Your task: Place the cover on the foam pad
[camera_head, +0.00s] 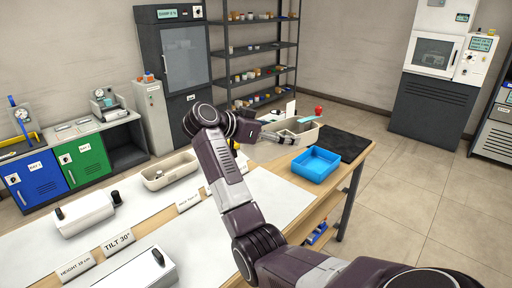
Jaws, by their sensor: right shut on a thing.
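My right gripper (288,139) is at the far part of the table, in front of a beige bin (300,127). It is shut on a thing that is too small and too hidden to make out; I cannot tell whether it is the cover. A flat black pad (343,141), which may be the foam pad, lies at the table's far right corner, right of the gripper. Its top looks bare. My left gripper is not in view.
A blue tray (316,168) stands in front of the black pad. Another beige bin (170,170), white devices (85,213) and label signs (118,241) stand on the left of the table. Shelves (262,50) stand behind. My right arm crosses the table.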

